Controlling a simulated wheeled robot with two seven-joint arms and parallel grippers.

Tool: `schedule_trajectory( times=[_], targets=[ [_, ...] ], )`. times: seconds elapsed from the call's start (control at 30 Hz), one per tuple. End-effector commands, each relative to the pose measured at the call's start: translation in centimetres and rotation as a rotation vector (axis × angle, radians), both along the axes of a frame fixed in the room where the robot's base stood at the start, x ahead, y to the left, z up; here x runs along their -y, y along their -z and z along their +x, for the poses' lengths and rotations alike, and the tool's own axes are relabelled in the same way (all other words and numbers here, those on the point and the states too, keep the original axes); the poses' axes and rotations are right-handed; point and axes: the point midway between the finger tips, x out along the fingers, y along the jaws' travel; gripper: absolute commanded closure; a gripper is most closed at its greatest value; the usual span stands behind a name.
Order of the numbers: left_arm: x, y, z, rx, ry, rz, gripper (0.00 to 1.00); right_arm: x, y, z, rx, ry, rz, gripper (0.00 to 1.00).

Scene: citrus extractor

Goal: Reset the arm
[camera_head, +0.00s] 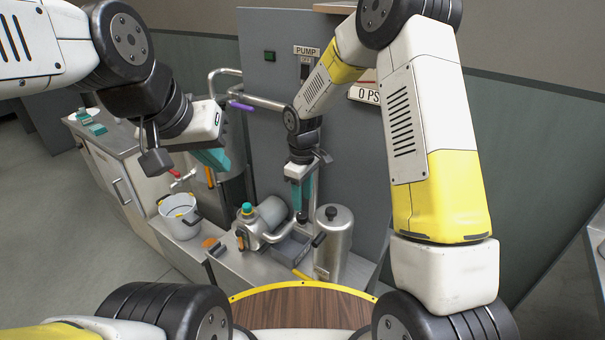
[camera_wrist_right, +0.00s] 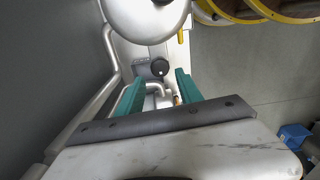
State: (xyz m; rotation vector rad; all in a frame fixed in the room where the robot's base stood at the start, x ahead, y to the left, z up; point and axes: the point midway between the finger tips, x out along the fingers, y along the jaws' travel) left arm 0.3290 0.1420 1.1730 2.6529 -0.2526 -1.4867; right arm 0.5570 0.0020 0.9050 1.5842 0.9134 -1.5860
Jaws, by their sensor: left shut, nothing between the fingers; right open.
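My left arm comes in from the upper left of the head view. Its gripper (camera_head: 216,166), with teal fingers, hangs in the air above the counter. It is shut and holds nothing. My right arm reaches in from the upper right, its elbow bent. Its gripper (camera_head: 302,205) points down above the bench, beside the metal canister and behind the pump unit. The right wrist view shows the two teal fingers of this gripper (camera_wrist_right: 158,92) standing apart, with nothing held between them. The right fingertips are partly hidden in the head view.
A pump unit (camera_head: 262,222) with a teal cap, a grey tray (camera_head: 290,250) and a metal canister (camera_head: 334,240) stand on the bench. A pot (camera_head: 180,217) stands to their left. A grey panel (camera_head: 268,90) with pipes rises behind. A wooden round surface (camera_head: 300,307) lies in front.

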Motion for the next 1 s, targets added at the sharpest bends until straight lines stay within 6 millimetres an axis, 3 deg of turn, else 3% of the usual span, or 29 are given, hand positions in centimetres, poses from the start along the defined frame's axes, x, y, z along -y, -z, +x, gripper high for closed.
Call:
schedule_trajectory(
  times=[0.17,0.47,0.7,1.0],
  targets=[
    [0.0,0.0,0.0,0.0,0.0,0.0,1.0,1.4,-3.5,-0.3,0.038,0.066,0.014,0.57],
    [0.0,0.0,0.0,0.0,0.0,0.0,1.0,6.5,-14.2,-4.0,0.156,0.32,0.084,0.57],
    [0.0,0.0,0.0,0.0,0.0,0.0,1.0,10.0,-20.6,-9.1,0.243,0.527,0.168,0.57],
    [0.0,0.0,0.0,0.0,0.0,0.0,1.0,13.1,-25.4,-16.6,0.339,0.773,0.306,0.57]
  ],
)
